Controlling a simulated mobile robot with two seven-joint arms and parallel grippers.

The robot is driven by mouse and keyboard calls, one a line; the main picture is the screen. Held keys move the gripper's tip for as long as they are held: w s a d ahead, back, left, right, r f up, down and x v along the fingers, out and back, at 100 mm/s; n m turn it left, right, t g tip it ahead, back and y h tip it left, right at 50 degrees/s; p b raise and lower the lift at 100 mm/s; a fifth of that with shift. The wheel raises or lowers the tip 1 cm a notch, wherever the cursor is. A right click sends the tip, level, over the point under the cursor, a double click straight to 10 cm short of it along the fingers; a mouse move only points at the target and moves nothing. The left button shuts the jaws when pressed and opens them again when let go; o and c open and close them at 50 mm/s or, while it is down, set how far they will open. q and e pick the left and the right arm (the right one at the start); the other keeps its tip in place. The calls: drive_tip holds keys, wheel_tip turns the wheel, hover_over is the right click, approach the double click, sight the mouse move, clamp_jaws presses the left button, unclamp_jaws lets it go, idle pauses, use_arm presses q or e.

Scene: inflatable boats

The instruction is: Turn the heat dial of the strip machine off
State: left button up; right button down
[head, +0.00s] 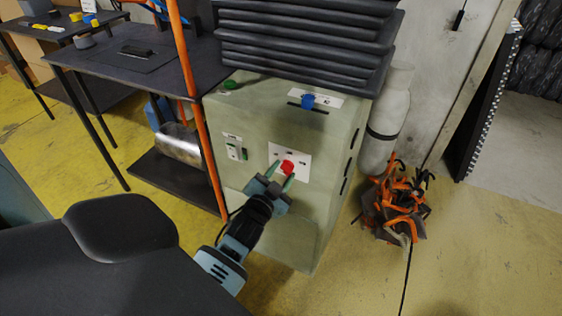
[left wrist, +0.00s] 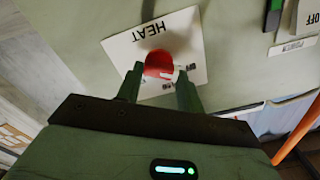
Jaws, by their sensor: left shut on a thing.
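The strip machine (head: 230,115) is a pale green cabinet in the middle of the head view. Its red heat dial (head: 287,167) sits on a white plate on the front face. In the left wrist view the red dial (left wrist: 158,64) is on the white plate marked HEAT (left wrist: 120,48), which looks upside down there. My left gripper (head: 281,173) is at the dial, with its two green fingers on either side and shut on it. The fingertips (left wrist: 159,78) hide part of the dial's lower edge and markings. My right gripper is not in view.
A power switch (head: 237,150) is left of the dial on the same face. An orange pole (head: 198,120) stands close left. Orange and black clamps (head: 398,205) lie on the floor at right.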

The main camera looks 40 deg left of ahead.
use_arm(q)
drive_tip(key=shift+n, duration=0.3)
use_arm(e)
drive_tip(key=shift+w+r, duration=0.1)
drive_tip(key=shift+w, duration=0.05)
use_arm(q)
drive_tip(key=o, duration=1)
drive_tip(key=shift+s, duration=0.1)
